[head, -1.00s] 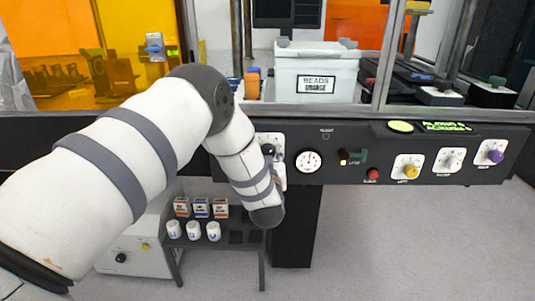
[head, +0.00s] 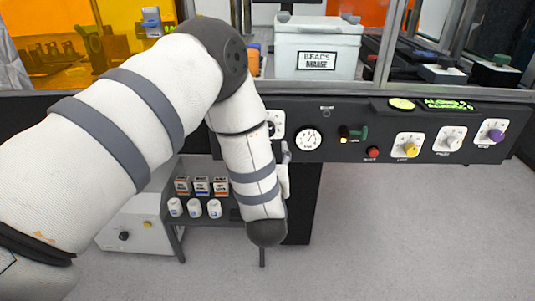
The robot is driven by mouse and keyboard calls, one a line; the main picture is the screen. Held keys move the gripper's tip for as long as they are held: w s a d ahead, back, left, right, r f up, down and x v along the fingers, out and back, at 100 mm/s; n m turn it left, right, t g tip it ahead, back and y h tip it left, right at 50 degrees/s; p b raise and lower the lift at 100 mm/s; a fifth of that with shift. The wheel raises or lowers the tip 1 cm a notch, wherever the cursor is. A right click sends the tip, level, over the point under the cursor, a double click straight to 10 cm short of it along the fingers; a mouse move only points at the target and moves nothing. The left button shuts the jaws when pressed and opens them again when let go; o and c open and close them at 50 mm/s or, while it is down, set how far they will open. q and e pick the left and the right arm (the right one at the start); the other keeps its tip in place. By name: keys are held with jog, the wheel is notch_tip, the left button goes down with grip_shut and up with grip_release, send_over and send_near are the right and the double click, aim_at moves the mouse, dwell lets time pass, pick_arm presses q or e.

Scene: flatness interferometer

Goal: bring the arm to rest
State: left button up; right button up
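My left arm comes in from the left, bends at a dark elbow and hangs down in front of the black control panel (head: 480,150). My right gripper is not in view.
A low shelf (head: 190,228) with boxes and jars stands behind my arm. The floor at right is clear.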

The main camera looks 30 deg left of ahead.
pick_arm(q)
jog(key=shift+v, duration=1.1)
jog(key=s+d+f+m+g+h, duration=0.3)
jog(key=s+f+g+h, duration=0.1)
jog(key=s+f, duration=0.65)
jog(key=s+d+f+m+g+h, duration=0.25)
jog(key=s+f+g+h, duration=0.2)
jog(key=s+f, duration=0.55)
jog(key=s+d+f+m+g+h+p, duration=0.1)
jog(key=s+g, duration=0.8)
jog(key=s, duration=1.4)
jog(key=shift+s+d+f+m, duration=0.2)
jog(key=shift+d+f+m, duration=0.15)
jog(key=shift+d+f, duration=0.5)
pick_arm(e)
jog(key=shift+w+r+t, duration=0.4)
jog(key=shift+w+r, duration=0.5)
pick_arm(q)
jog(key=shift+w+a, duration=0.1)
